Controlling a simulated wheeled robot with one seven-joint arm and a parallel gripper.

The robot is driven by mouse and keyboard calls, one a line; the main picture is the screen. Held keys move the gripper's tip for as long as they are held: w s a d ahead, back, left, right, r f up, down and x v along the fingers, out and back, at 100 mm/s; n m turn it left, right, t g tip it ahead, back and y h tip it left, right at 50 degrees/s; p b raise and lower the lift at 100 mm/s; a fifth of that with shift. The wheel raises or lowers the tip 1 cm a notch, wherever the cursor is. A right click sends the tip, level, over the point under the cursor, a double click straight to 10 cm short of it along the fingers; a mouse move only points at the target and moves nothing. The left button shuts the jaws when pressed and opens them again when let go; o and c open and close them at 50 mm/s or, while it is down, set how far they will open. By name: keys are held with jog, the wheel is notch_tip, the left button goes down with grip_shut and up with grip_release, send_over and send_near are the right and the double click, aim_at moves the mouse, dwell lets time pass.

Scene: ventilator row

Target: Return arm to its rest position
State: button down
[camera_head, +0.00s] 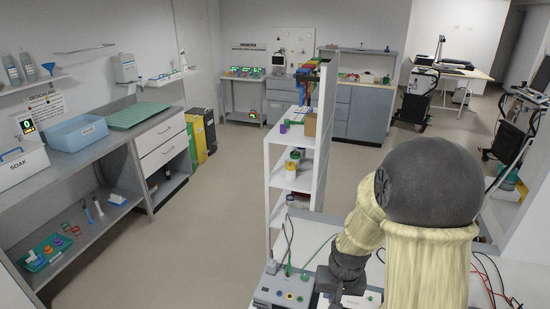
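My arm shows at the right, with a dark rounded joint and cream-covered links. It bends down toward a white bench (238,302) at the bottom of the head view. My gripper (340,297) is low at the bottom edge, just right of a grey device (284,287) with coloured sockets and cables. The gripper is small, dark and partly cut off. I cannot make out its fingers, whether it touches anything, or whether it holds anything.
A white shelf unit (291,183) with jars stands behind the bench, close to my arm. Cables lie on the bench on both sides of my arm. A counter with a blue bin (77,134) runs along the left wall. The floor (215,215) between is clear.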

jog(key=s+r+n+t, duration=0.1)
jog(key=s+r, duration=0.6)
jog(key=s, duration=0.1)
jog(key=shift+s+d+r, duration=0.2)
jog(key=shift+w, duration=0.1)
